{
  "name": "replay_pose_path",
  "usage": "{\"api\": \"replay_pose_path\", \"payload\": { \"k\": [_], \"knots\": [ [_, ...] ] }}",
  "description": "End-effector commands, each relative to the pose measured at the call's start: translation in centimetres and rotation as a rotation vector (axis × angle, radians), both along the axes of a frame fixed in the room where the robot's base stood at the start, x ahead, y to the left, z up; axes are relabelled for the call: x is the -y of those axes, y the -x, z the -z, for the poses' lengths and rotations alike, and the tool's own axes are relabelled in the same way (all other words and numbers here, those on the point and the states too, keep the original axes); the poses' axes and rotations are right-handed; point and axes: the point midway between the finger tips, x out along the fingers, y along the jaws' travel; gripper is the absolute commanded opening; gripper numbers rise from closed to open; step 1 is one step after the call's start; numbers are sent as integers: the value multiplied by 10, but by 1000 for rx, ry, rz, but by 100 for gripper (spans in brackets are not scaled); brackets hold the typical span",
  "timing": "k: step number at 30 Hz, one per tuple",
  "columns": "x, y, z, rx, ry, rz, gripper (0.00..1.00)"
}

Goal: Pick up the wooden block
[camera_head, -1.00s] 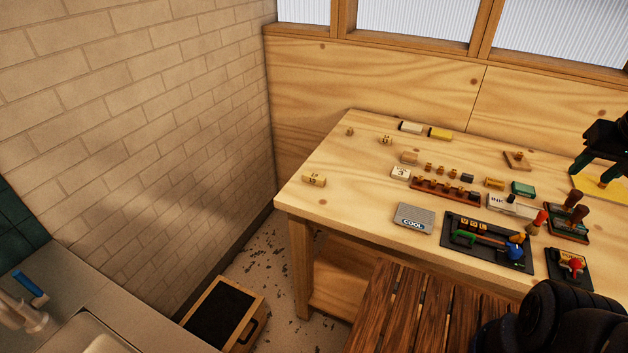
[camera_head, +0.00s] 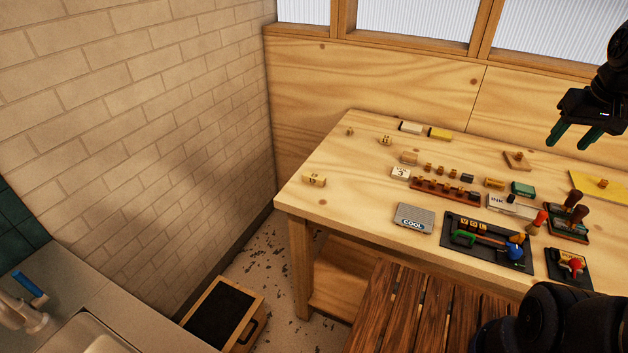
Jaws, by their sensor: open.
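Several small wooden pieces lie on the table, and I cannot tell which one is the task's wooden block. A light wooden block with dark marks (camera_head: 314,180) lies near the table's left edge. A smaller marked wooden piece (camera_head: 385,140) lies farther back, and a tiny one (camera_head: 350,131) lies at the back left. A plain wooden block (camera_head: 409,157) sits near the middle. A flat wooden piece with a knob (camera_head: 517,160) lies to the right. My gripper (camera_head: 572,143) is at the upper right, above the table's back part, with green fingers apart and nothing between them.
The wooden table (camera_head: 340,205) has free room at its left. A long peg board (camera_head: 445,190), a grey COOL box (camera_head: 414,218), a black tool tray (camera_head: 486,240) and a red-knobbed device (camera_head: 570,265) crowd its middle and right. A slatted wooden surface (camera_head: 415,310) stands in front.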

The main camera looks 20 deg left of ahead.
Motion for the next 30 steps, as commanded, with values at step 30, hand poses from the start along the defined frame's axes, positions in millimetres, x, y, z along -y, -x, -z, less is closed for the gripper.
{"api": "replay_pose_path", "payload": {
  "k": [30],
  "knots": [
    [-317,-147,41,-262,224,-738,49]
  ]
}}
